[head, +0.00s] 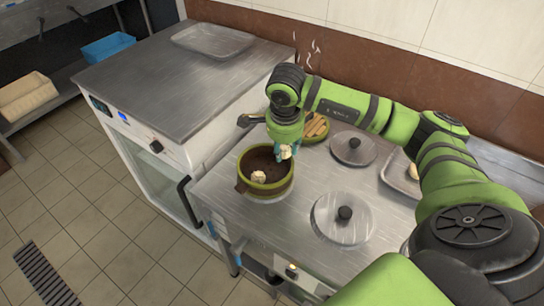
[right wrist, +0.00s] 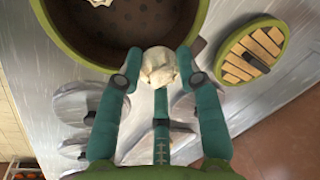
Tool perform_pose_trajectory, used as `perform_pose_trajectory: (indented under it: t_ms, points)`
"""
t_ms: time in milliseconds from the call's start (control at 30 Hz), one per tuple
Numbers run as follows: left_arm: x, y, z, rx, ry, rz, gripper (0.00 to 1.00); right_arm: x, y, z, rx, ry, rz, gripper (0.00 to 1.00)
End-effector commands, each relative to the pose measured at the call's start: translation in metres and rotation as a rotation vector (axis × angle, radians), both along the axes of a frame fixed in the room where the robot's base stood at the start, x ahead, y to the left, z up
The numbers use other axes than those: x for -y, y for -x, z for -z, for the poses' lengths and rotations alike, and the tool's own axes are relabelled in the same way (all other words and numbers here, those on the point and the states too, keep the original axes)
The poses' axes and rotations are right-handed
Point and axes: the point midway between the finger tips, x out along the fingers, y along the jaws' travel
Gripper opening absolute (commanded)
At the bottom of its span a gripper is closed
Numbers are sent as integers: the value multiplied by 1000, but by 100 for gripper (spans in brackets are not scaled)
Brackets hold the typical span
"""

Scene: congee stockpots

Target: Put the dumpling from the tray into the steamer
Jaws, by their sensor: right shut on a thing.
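The steamer (head: 268,190) is a round brown pot with a green rim on the steel counter. One pale dumpling (head: 258,176) lies inside it, and part of this shows at the top of the right wrist view (right wrist: 98,2). My right gripper (head: 284,149) is shut on another pale dumpling (right wrist: 159,68), held between its teal fingers. In the head view this held dumpling (head: 286,153) is over the steamer's back right rim. In the right wrist view it appears just outside the rim. The tray (head: 393,181) is at the right, partly hidden by my arm. A pale piece (head: 413,171) shows on it. My left gripper is out of view.
A green-rimmed lid with wooden slats (head: 316,127) lies behind the steamer. Two round metal lids with black knobs (head: 342,222) (head: 353,147) are set in the counter to the right. An empty metal tray (head: 212,40) is on the cabinet at back left.

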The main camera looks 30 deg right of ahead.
Motion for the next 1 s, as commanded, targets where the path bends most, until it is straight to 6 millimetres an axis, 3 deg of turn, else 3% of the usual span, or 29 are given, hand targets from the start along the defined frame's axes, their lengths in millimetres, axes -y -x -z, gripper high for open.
perform_pose_trajectory:
  t_ms: [200,533,967,1000]
  points:
    - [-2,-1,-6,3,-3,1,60,-18,-18,14,1,0,1,15]
    - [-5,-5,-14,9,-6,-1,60,-19,-19,53,-2,0,0,15]
    - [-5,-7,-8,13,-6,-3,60,-18,-19,61,1,1,0,15]
    - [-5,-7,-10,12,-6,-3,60,-18,-19,59,1,0,0,46]
